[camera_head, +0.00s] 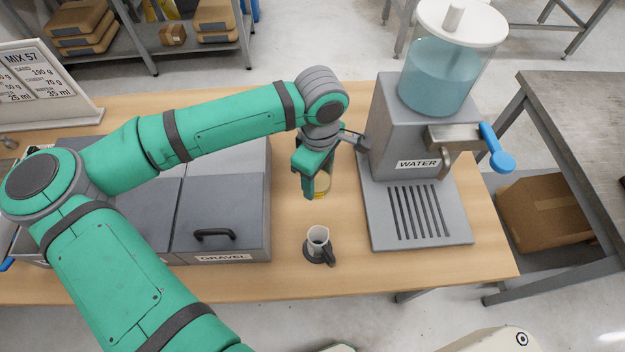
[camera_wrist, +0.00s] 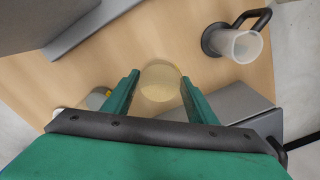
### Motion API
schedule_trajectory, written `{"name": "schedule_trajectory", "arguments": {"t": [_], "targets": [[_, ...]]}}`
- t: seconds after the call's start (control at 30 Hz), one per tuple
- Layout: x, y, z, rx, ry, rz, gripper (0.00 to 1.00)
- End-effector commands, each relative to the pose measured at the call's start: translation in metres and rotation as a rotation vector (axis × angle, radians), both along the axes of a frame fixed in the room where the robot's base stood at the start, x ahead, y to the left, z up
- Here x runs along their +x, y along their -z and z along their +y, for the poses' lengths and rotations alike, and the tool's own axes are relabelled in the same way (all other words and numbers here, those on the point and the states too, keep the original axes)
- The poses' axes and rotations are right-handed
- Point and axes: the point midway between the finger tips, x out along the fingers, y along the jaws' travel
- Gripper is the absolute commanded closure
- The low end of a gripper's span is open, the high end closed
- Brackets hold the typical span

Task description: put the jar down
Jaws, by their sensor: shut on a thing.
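My gripper (camera_head: 316,181) points down over the wooden table, between the gravel bin and the water dispenser. It is shut on the jar (camera_head: 323,183), a small clear vessel with a yellow mark low on its side, mostly hidden behind my fingers. In the wrist view the jar (camera_wrist: 160,83) sits between both fingertips of my gripper (camera_wrist: 158,92), with something sand-coloured showing in it. The jar's base is close to the table top; I cannot tell whether it touches.
The water dispenser (camera_head: 415,130) with a blue lever stands right. A cup in a dark handled holder (camera_head: 319,245) stands in front of my gripper. The lidded gravel bin (camera_head: 222,215) is at left. Bare wood (camera_head: 300,275) lies around the cup. A sign (camera_head: 45,85) stands far left.

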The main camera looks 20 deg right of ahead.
Motion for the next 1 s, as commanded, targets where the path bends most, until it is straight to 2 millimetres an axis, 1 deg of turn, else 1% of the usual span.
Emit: {"name": "schedule_trajectory", "arguments": {"t": [0.03,0.1,0.2,0.37,0.43,0.47,0.6,0.67,1.0], "targets": [[0.006,0.007,0.000,-0.002,-0.002,0.001,0.82],[0.013,0.016,0.000,-0.001,-0.002,0.002,0.82],[0.020,0.023,0.000,-0.001,-0.001,-0.001,0.82],[0.025,0.029,0.001,-0.001,-0.001,-0.001,0.82],[0.029,0.035,0.001,-0.001,-0.002,0.000,0.82],[0.032,0.038,0.001,-0.001,-0.003,-0.001,0.82],[0.030,0.059,0.001,-0.002,-0.002,0.002,0.82],[0.031,0.064,0.001,-0.001,-0.001,0.000,0.82],[0.031,0.068,0.001,0.000,-0.001,-0.001,0.82]]}}
